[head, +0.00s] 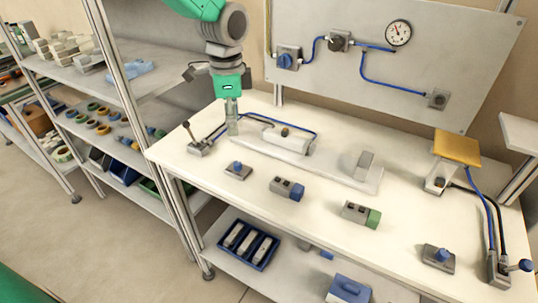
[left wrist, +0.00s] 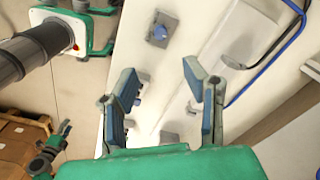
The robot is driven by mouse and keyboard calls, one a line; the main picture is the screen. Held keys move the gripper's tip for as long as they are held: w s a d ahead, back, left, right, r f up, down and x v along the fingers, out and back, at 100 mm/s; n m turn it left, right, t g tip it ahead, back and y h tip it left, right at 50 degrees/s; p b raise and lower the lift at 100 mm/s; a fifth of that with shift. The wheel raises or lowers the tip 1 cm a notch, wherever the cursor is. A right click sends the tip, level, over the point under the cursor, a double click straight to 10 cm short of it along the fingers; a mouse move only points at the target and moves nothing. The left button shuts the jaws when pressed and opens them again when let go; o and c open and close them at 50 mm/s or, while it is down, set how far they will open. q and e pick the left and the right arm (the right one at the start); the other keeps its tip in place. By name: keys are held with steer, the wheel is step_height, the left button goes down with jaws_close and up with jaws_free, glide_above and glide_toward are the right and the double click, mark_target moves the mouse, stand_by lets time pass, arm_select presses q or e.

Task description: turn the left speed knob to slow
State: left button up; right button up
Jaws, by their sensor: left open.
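A blue knob on a small grey square plate (head: 238,170) lies at the left of the white table; it looks like the left speed knob. A similar blue knob on a plate (head: 438,257) is at the front right. My left gripper (head: 232,124) hangs pointing down over the table's back left, behind the left knob and apart from it. In the left wrist view my left gripper (left wrist: 163,85) is open, with nothing held between its fingers. A square plate with a blue knob (left wrist: 160,31) shows beyond the fingertips there.
A lever box (head: 199,147) stands left of my gripper. A long grey fixture (head: 310,162) lies behind the knobs. Grey blocks with a blue end (head: 287,189) and a green end (head: 361,214) lie in front. A panel with a gauge (head: 398,33) stands behind.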

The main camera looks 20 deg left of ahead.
mark_target(238, 162)
arm_select(q)
step_height(238, 162, down, 13)
steer(key=shift+w+f, duration=0.1)
steer(key=shift+f, duration=0.1)
stand_by(0.4)
steer(key=shift+c, duration=0.3)
jaws_close()
